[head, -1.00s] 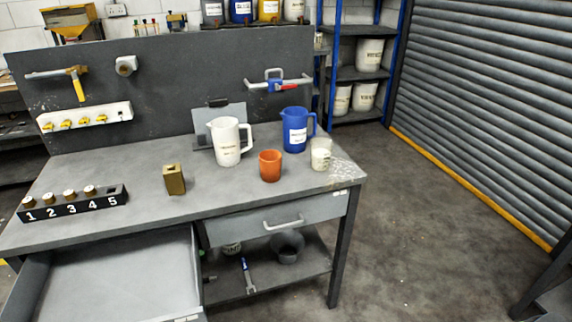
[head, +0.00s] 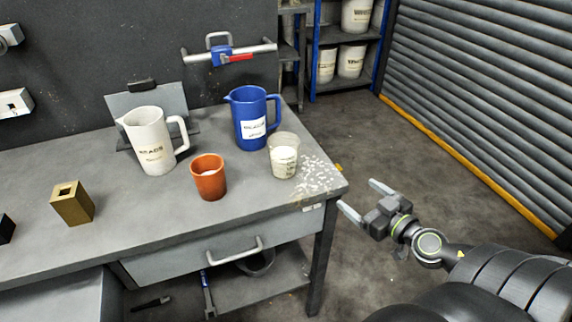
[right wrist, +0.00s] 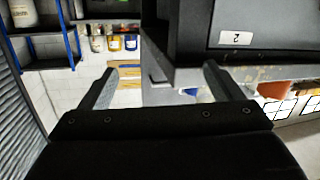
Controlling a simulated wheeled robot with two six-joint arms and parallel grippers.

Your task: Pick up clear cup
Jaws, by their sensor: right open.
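The clear cup (head: 284,156) stands upright near the right end of the grey workbench, with pale contents and a label on its side. My right gripper (head: 364,198) is open and empty, off the bench's right edge, to the right of the cup and lower in the picture. In the right wrist view its two fingers (right wrist: 158,82) are spread apart with nothing between them, and the cup does not show there. My left gripper is not in view.
A blue pitcher (head: 250,117) stands just behind the cup. An orange cup (head: 208,177) and a white pitcher (head: 150,140) stand to its left. White flecks (head: 318,178) lie at the bench corner. A brass block (head: 72,204) sits farther left. A drawer (head: 190,262) is below.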

